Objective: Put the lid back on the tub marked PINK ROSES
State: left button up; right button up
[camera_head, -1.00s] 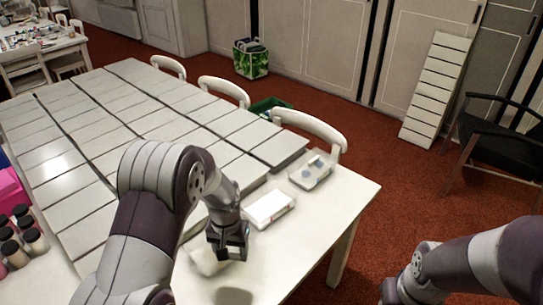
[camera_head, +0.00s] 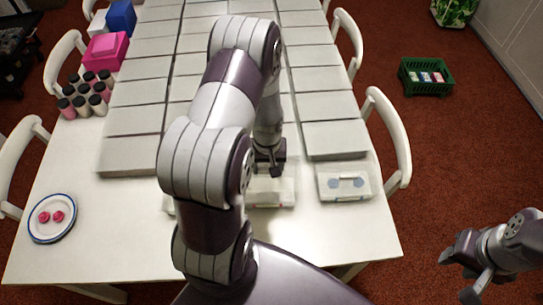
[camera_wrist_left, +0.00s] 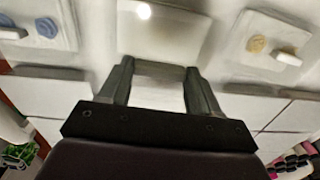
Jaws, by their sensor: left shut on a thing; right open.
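My left gripper (camera_head: 268,162) is over the far side of the middle tub (camera_head: 272,190). In the left wrist view its fingers (camera_wrist_left: 160,85) are shut on a pale, flat thing (camera_wrist_left: 157,97), which looks like a lid; my arm hides much of it in the head view. A pale, shiny surface (camera_wrist_left: 165,38) lies just beyond the fingers; I cannot tell whether it is lid or tub. A tub with blue shapes (camera_head: 345,182) stands to the right. Another tub (camera_head: 168,206) is mostly hidden behind my left arm. No label is readable. My right gripper (camera_head: 468,270) is open and empty, off the table's right side.
A blue-rimmed plate (camera_head: 53,218) with pink roses (camera_head: 50,216) is at the table's left. Several jars (camera_head: 88,95) and a pink box (camera_head: 105,50) stand behind it. Rows of pale boxes (camera_head: 135,120) fill the table's far part. A chair (camera_head: 388,135) is close on the right.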

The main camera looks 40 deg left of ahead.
aim_at(267, 175)
pick_arm(q)
jog(key=shift+s+a+f+b, duration=0.1)
jog(key=shift+f+b, duration=0.2)
jog(key=shift+f, duration=0.35)
notch_tip(267, 175, down, 5)
jog(key=b, duration=0.4)
jog(key=shift+r, duration=0.2)
jog(key=shift+a+f, duration=0.1)
jog(key=shift+f, duration=0.1)
jog(key=shift+r, duration=0.1)
jog(key=shift+f, duration=0.5)
dwell(0.9)
jog(key=o, duration=1.2)
jog(key=shift+o, duration=0.2)
